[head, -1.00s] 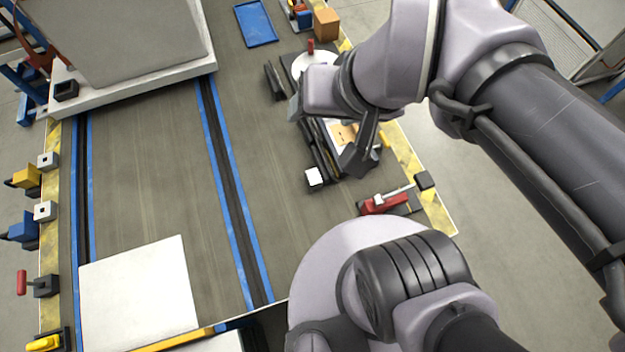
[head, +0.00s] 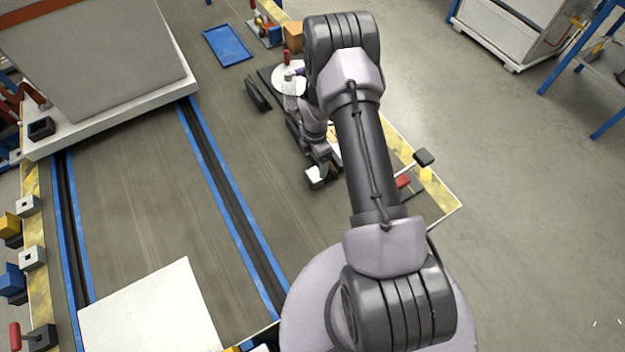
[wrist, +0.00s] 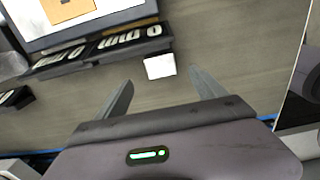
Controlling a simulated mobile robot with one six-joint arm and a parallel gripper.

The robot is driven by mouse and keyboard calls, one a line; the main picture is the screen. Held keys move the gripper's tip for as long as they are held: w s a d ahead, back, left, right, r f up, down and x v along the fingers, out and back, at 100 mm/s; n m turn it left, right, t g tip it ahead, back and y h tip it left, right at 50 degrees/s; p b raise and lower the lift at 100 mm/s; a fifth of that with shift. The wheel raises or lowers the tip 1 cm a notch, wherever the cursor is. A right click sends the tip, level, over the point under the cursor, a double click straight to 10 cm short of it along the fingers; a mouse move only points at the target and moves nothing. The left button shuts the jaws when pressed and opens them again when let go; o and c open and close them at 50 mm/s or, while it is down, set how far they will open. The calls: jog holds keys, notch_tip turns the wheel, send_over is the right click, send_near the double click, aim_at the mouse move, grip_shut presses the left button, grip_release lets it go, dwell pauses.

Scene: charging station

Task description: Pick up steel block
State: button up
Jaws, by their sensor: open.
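A small pale block (wrist: 160,66), which I take to be the steel block, lies on the grey floor surface in the wrist view, beside a black slotted strip (wrist: 80,55). It also shows in the head view (head: 316,177), near my wrist. My gripper (wrist: 161,78) is open and empty. Its two fingers point toward the block, with the block in line with the gap and just beyond the fingertips. I cannot tell the height of the fingers above it. In the head view my arm hides most of the gripper.
A dark-framed panel with an orange square (wrist: 75,10) lies past the strips. A blue tray (head: 228,45), a brown box (head: 293,36) and a white disc (head: 289,80) lie farther off. A red clamp (head: 403,181) is right of my arm. Open floor lies left of the block.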

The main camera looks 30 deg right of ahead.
aim_at(315, 174)
notch_tip(315, 174, down, 10)
jog(key=b, duration=0.5)
jog(key=shift+f, duration=0.1)
jog(key=shift+r, duration=0.2)
grip_shut()
